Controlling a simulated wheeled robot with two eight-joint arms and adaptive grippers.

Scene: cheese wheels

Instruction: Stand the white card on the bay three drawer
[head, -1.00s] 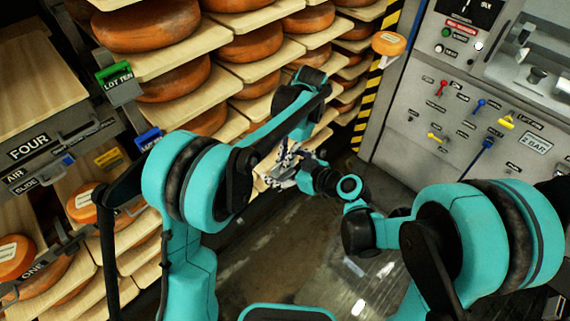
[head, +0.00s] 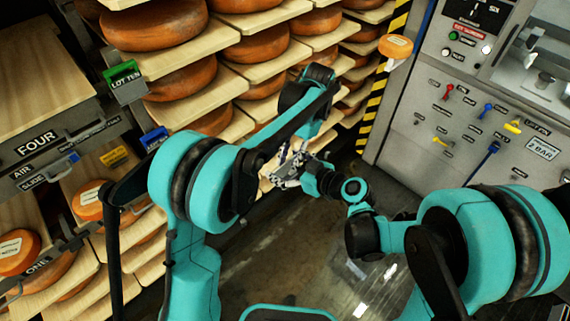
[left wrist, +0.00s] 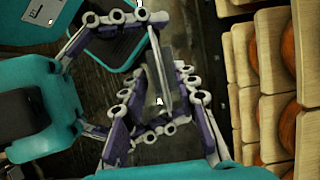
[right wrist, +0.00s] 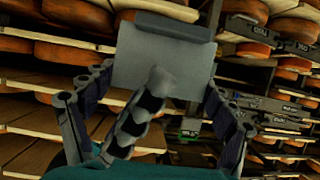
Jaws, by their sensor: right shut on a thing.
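The card is a pale grey-white panel (right wrist: 160,62) with a dark strip (right wrist: 172,25) along its top in the right wrist view. My right gripper (right wrist: 150,95) is shut on it, with a middle finger across its face and a finger at each side. In the left wrist view the card shows nearly edge-on (left wrist: 155,70) among the fingers. My left gripper (left wrist: 160,115) is close around it; the fingers overlap, so its grip is unclear. In the head view both grippers meet at mid-picture (head: 290,168), and the card is hardly visible. I cannot pick out the bay three drawer.
A rack of orange cheese wheels (head: 155,24) on wooden shelves fills the back left. A drawer labelled FOUR (head: 38,143) is at the left, with a green LOT TEN tag (head: 122,78) nearby. A grey control panel (head: 420,140) stands at the right. The floor (head: 330,250) between is clear.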

